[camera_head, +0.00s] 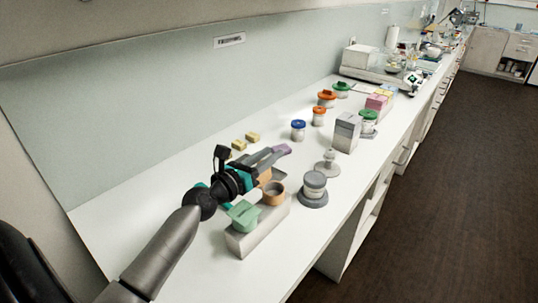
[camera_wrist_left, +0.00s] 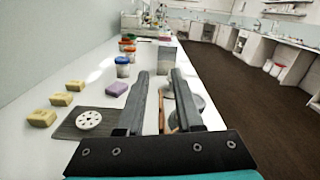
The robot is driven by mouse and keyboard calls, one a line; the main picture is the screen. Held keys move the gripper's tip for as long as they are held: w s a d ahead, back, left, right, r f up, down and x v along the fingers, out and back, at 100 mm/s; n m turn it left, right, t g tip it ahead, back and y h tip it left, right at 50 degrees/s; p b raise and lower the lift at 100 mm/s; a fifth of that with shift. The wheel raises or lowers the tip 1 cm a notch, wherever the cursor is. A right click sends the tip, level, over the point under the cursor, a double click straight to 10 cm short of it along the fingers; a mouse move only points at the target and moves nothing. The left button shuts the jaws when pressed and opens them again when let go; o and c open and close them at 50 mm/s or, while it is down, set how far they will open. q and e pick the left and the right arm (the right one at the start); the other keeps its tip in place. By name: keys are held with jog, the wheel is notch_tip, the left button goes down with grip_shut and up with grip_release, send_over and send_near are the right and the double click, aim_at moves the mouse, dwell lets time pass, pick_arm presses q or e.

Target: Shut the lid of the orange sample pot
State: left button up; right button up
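The orange sample pot (camera_head: 274,194) stands on a white block (camera_head: 260,232), with its round mouth showing. An orange flap (camera_head: 264,176), which looks like its raised lid, stands behind the mouth, partly hidden by my gripper. My left gripper (camera_head: 276,156) is just behind and above the pot, fingers pointing away along the bench. In the left wrist view its two fingers (camera_wrist_left: 163,73) are apart. A thin orange-brown edge (camera_wrist_left: 173,123) shows low between them, close to the right finger; I cannot tell whether they touch. My right gripper is in neither view.
A green pot (camera_head: 242,214) shares the white block. A grey jar (camera_head: 314,187) and a pale stand (camera_head: 328,164) are close right. A purple sponge (camera_wrist_left: 117,89), yellow blocks (camera_wrist_left: 61,99) and a dark mat with a white disc (camera_wrist_left: 88,120) lie behind. Orange-lidded jars (camera_head: 319,115) stand farther back.

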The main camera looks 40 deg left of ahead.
pick_arm(q)
jog(key=shift+w, duration=0.15)
grip_shut()
dwell(1.4)
